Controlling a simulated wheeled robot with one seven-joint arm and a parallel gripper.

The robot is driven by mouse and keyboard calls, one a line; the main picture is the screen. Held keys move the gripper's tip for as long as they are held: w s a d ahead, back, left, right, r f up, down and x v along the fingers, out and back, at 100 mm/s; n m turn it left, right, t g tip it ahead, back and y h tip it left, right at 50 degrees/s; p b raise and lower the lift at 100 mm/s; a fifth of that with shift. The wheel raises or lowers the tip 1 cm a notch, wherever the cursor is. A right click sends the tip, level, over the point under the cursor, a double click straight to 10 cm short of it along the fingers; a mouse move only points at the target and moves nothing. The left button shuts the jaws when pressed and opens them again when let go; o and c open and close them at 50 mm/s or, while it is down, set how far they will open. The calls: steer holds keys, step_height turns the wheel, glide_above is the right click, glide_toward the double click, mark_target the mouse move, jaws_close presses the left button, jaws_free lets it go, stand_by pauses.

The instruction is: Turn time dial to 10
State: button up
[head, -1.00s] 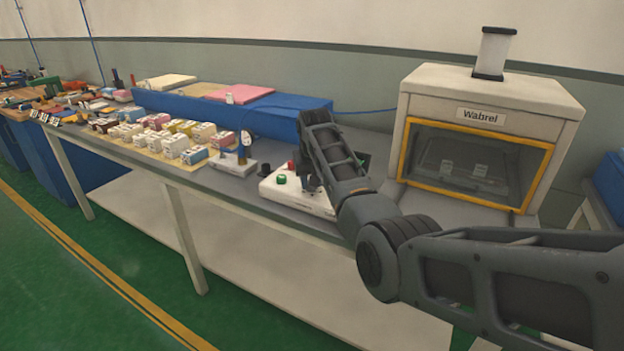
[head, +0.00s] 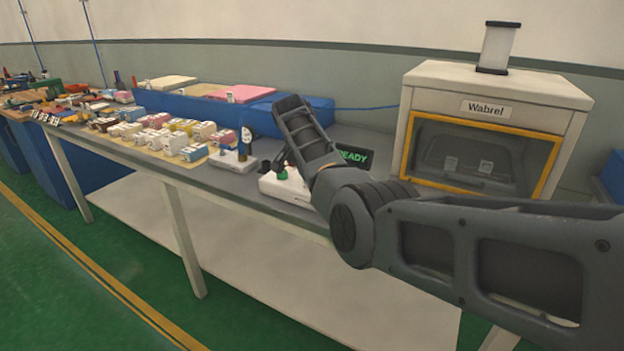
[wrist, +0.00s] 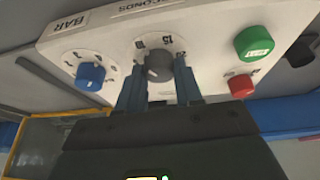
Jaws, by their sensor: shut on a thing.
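The time dial (wrist: 159,66) is a grey knob under the word SECONDS on a white control box (wrist: 105,38), seen in the wrist view. My gripper (wrist: 160,92) is shut on the dial, with one blue-grey finger on each side. Small scale numbers, among them what looks like 15, show around the knob; I cannot tell exactly which its mark points at. In the head view the box (head: 296,192) is partly covered by my arm, and the gripper's fingers and the dial are hidden.
The Wabrel machine (head: 487,110) is to the right, small boxes (head: 196,130) to the left.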

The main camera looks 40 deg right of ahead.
mark_target(305, 190)
steer(key=shift+m, duration=0.3)
steer(key=o, duration=1)
steer(key=shift+b+v, duration=0.3)
steer(key=shift+v, duration=3.6)
steer(key=shift+w, duration=0.1)
